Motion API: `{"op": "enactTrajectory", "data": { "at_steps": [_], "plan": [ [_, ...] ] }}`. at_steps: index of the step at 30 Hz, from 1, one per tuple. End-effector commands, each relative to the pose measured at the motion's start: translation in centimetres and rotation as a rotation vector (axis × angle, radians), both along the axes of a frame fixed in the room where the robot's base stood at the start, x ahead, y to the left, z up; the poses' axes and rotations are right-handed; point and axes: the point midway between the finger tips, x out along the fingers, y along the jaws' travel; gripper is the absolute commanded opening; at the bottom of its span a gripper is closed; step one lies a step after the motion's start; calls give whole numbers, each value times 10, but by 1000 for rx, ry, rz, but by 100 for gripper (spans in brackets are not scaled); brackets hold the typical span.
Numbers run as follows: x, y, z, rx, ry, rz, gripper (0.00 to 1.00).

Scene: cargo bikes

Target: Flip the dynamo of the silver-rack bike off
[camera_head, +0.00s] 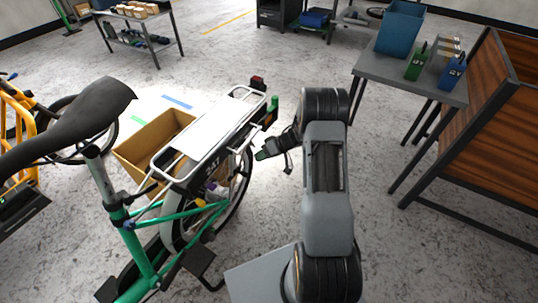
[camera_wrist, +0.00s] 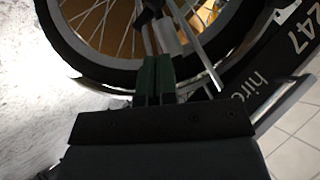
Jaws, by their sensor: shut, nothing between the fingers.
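The green bike (camera_head: 133,246) stands at left centre in the head view, with a silver rack (camera_head: 215,140) over its rear wheel (camera_head: 241,185). My gripper (camera_head: 262,155) is beside the rear wheel, to the right of the rack, its green fingers shut and empty. In the wrist view, the shut fingers (camera_wrist: 157,62) point at the wheel's rim and tyre. Just beyond the tips is a small grey cylinder (camera_wrist: 169,38) with a dark part above it, which looks like the dynamo. The fingertips partly overlap it; I cannot tell whether they touch. I cannot make out the dynamo in the head view.
A black fender panel marked 247 (camera_wrist: 285,45) and a thin metal stay (camera_wrist: 203,60) are close to the fingers. A cardboard box (camera_head: 133,152) is beyond the bike. A grey table (camera_head: 400,72) and wooden-sided crate (camera_head: 480,95) stand right.

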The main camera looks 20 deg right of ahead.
Motion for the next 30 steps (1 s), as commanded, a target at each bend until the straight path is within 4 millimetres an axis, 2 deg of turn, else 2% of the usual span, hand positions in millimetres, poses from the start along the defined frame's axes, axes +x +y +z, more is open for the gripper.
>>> {"op": "enactTrajectory", "data": {
  "at_steps": [1, 5, 12, 30],
  "plan": [
    [2, 9, -10, 1, 1, 3, 0],
    [7, 25, -22, 0, 1, 2, 0],
    [-6, 37, -42, 0, 1, 0, 0],
    [-11, 40, -47, 1, 0, -4, 0]
  ]
}}
